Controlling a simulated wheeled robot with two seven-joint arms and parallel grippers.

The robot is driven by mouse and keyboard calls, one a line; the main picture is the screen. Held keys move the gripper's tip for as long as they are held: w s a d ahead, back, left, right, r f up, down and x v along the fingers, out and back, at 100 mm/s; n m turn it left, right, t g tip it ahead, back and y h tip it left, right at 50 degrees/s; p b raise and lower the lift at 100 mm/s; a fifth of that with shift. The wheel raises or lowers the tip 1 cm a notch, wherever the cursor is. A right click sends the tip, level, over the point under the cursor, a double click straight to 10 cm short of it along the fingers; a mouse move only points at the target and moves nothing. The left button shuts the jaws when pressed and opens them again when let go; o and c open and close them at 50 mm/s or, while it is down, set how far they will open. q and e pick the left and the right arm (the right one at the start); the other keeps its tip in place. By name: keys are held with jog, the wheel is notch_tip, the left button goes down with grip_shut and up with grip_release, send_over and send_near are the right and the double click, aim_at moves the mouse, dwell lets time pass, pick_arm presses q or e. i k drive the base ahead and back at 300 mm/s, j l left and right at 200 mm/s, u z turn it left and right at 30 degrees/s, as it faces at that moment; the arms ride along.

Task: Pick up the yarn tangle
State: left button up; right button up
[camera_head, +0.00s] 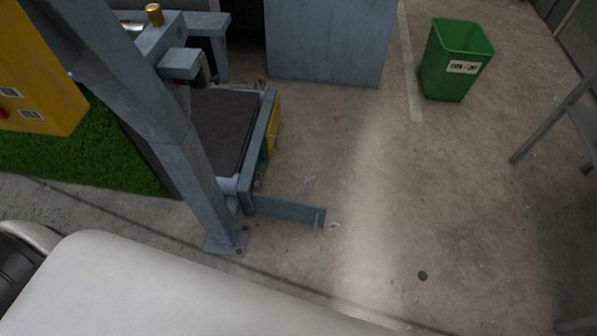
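A small pale loop-like bit (333,227) lies on the concrete floor just off the end of a low grey metal bar. It may be the yarn tangle, but it is too small to tell. Another faint whitish patch (310,179) is on the floor a little farther back; I cannot tell whether it is yarn or a floor mark. Neither of my grippers is in view.
A grey metal frame (210,190) with a dark conveyor belt (222,125) and green turf (85,150) stands at left. Its low bar (288,210) juts over the floor. A green bin (455,62) stands at back right, a grey metal stand (560,125) at right. Middle floor is clear.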

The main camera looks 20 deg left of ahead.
aim_at(260, 180)
jog(key=i+l+z, duration=0.85)
jog(key=i, duration=0.25)
jog(key=i+u, duration=0.35)
jog(key=i, duration=0.2)
jog(key=i+l+u, duration=0.35)
jog(key=i, duration=0.15)
jog(key=i+j+u, duration=0.25)
jog(key=u, duration=0.25)
jog(key=i+j+u, duration=0.1)
jog(key=i+u, duration=0.55)
jog(key=u, duration=0.3)
jog(key=i+l+u, duration=0.1)
jog(key=i+u, duration=0.2)
jog(key=u, duration=0.2)
jog(key=i+l+u, duration=0.2)
jog(key=u, duration=0.25)
jog(key=i+l, duration=0.05)
jog(key=i, duration=0.05)
